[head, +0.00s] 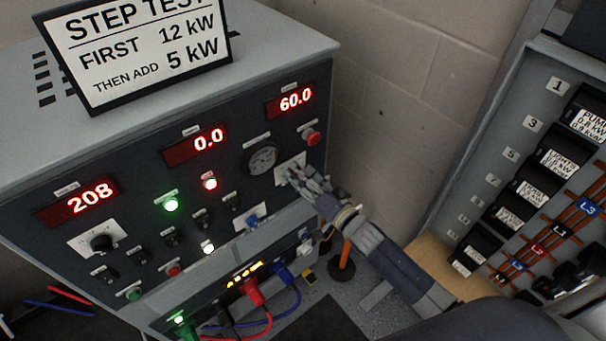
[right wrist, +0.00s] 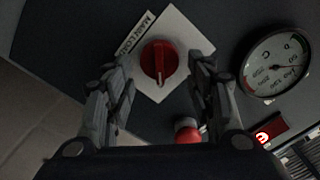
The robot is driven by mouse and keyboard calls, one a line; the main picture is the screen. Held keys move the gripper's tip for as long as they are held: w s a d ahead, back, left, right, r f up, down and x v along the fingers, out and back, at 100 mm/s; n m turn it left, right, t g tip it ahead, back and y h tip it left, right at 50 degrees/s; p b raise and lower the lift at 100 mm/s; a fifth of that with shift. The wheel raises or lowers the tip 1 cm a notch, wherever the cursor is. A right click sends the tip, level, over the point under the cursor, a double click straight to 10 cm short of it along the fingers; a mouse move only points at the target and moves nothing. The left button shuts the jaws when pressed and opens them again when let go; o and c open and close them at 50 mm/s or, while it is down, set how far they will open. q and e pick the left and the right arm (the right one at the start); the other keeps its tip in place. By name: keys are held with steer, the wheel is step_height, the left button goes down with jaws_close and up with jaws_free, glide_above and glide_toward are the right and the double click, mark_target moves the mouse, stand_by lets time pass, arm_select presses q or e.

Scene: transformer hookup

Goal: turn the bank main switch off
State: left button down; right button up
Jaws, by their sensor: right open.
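The main load switch is a red rotary knob (right wrist: 159,62) with a pale pointer mark on a white plate (right wrist: 180,25), with a partly legible MAIN LOAD label. In the head view its white plate (head: 284,166) is at the panel's right side, below the round gauge; my gripper hides the knob there. My right gripper (head: 297,178) is open in front of the plate. In the right wrist view the fingers (right wrist: 159,75) stand on either side of the knob, with gaps between them and it. My left gripper is not in view.
A red mushroom button (head: 313,137) and the gauge (head: 262,159) sit close to the plate. Displays read 208 (head: 91,202), 0.0 (head: 209,141) and 60.0 (head: 296,100). Cables (head: 262,310) plug in below. A breaker panel (head: 520,130) stands at the right.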

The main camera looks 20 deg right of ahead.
steer(key=shift+c, duration=0.2)
steer(key=c, duration=0.9)
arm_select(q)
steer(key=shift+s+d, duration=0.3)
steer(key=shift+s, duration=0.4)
arm_select(e)
steer(key=shift+n, duration=0.3)
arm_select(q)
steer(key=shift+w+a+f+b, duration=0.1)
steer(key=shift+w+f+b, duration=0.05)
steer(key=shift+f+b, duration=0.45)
arm_select(e)
steer(key=n, duration=0.5)
steer(key=a+n, duration=0.1)
steer(key=n, duration=1.1)
steer(key=shift+s+a, duration=0.25)
steer(key=shift+a, duration=0.05)
steer(key=shift+n, duration=0.3)
